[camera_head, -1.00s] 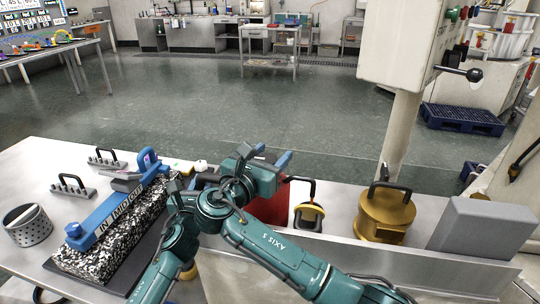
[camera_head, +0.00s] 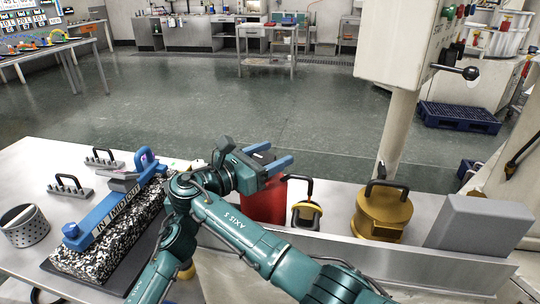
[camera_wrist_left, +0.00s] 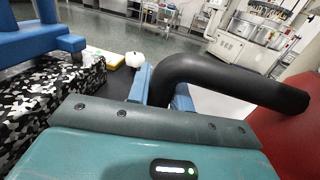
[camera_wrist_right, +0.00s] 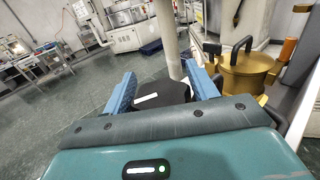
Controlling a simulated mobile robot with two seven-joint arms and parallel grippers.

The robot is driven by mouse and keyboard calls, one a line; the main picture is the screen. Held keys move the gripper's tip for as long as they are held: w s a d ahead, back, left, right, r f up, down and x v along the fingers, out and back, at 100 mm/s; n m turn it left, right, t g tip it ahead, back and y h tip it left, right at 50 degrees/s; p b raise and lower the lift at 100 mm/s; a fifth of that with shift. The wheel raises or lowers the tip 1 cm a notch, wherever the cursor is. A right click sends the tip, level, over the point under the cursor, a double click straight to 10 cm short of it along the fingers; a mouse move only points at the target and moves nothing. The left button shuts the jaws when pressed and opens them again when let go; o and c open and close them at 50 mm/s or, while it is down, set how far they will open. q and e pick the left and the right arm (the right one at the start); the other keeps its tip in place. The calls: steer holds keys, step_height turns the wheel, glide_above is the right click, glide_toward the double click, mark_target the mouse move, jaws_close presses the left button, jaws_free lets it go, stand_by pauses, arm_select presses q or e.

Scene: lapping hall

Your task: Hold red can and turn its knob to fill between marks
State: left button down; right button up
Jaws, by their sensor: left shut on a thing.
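The red can (camera_head: 262,207) stands upright behind my right gripper on the bench; its red side also fills the right edge of the left wrist view (camera_wrist_left: 297,128). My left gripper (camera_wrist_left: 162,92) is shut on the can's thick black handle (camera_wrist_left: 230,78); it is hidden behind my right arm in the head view. My right gripper (camera_head: 283,161) is over the can, fingers apart. In the right wrist view, a black knob-like part with a white line (camera_wrist_right: 165,94) shows between the open fingers; contact cannot be told. No fill marks show.
A yellow and black tool (camera_head: 306,214) stands close right of the can, then a gold lidded pot (camera_head: 382,212) and a grey block (camera_head: 478,228). On the left are a speckled block (camera_head: 100,243) with a blue bar (camera_head: 112,212) and a perforated cup (camera_head: 27,229).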

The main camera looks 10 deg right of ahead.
mark_target(270, 155)
steer(key=o, duration=0.3)
step_height(270, 155, up, 10)
steer(key=shift+r, duration=0.1)
stand_by(0.5)
steer(key=shift+f, duration=0.2)
steer(key=s+a+f+n+t+y, duration=0.1)
steer(key=f, duration=0.1)
steer(key=s+a+f+n+t+y, duration=0.1)
steer(key=f, duration=0.1)
steer(key=s+a+f+n+t, duration=0.1)
steer(key=s+f, duration=0.1)
steer(key=shift+a+t+y, duration=0.2)
steer(key=shift+t+y, duration=0.2)
steer(key=s+a+f+n+t+y, duration=0.3)
steer(key=s+f+y, duration=0.1)
steer(key=s, duration=0.2)
steer(key=x, duration=1.2)
steer(key=shift+a, duration=0.1)
